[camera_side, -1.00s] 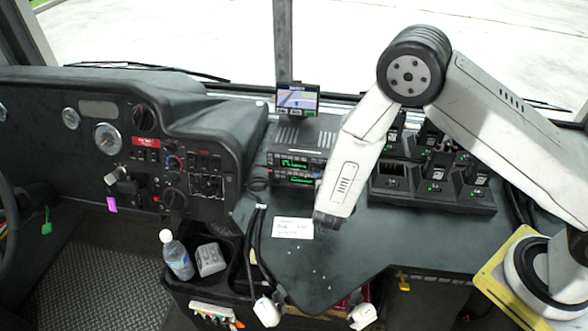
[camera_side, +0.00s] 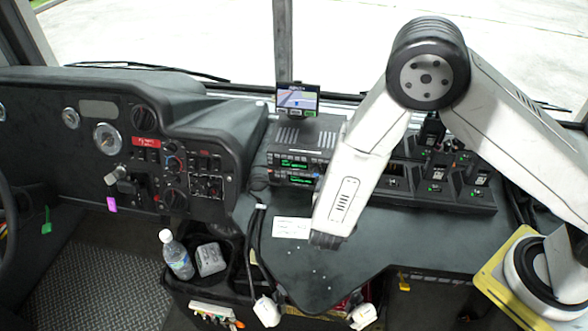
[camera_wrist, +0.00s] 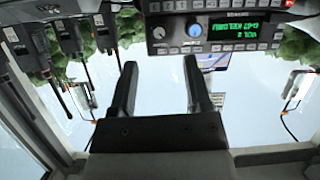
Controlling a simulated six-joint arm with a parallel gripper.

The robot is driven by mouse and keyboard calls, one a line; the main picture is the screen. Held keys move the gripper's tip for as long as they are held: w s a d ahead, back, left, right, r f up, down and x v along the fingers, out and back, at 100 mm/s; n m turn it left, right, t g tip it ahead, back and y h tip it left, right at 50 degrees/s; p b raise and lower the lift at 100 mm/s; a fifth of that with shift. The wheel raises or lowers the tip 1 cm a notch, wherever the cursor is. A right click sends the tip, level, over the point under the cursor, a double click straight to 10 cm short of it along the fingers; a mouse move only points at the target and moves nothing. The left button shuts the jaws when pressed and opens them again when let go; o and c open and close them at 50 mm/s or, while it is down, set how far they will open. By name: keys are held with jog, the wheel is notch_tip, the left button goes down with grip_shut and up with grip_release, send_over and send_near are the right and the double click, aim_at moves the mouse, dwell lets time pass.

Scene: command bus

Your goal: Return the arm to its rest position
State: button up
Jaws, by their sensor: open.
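My gripper (camera_wrist: 160,82) is open, with its two dark fingers apart and nothing between them in the wrist view. In the side view my arm is folded at the elbow, its forearm slanting down to the left. The dark wrist end (camera_side: 327,240) is over the dark console top; the fingers cannot be made out there. The wrist view is upside down and faces the radio unit (camera_wrist: 215,32) and the windscreen. The same radio unit (camera_side: 293,172) is behind and left of my forearm in the side view.
Several handheld radios stand in a black charger rack (camera_side: 440,197), partly behind my forearm. A small screen (camera_side: 297,98) stands above the radio unit. A white paper (camera_side: 291,228) lies left of my wrist. A bottle (camera_side: 177,256) is at lower left. The front console top (camera_side: 310,280) is mostly clear.

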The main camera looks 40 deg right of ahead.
jog(key=shift+s+a+r, duration=0.25)
jog(key=shift+s+a, duration=0.2)
jog(key=shift+s, duration=0.05)
jog(key=shift+w+r, duration=0.1)
notch_tip(320, 180, up, 7)
jog(key=w+d+n+g+y, duration=0.1)
jog(key=d+n+g+y, duration=0.1)
jog(key=n+y, duration=0.5)
jog(key=s+d+r+g+y, duration=0.1)
jog(key=s+d+r+g, duration=0.1)
jog(key=s+d, duration=0.2)
jog(key=s+d+r+n+g+y, duration=0.1)
jog(key=s+d+r+g, duration=0.1)
jog(key=s, duration=0.7)
jog(key=shift+d+g+y, duration=0.3)
jog(key=shift+d+g, duration=0.4)
jog(key=shift+d, duration=0.3)
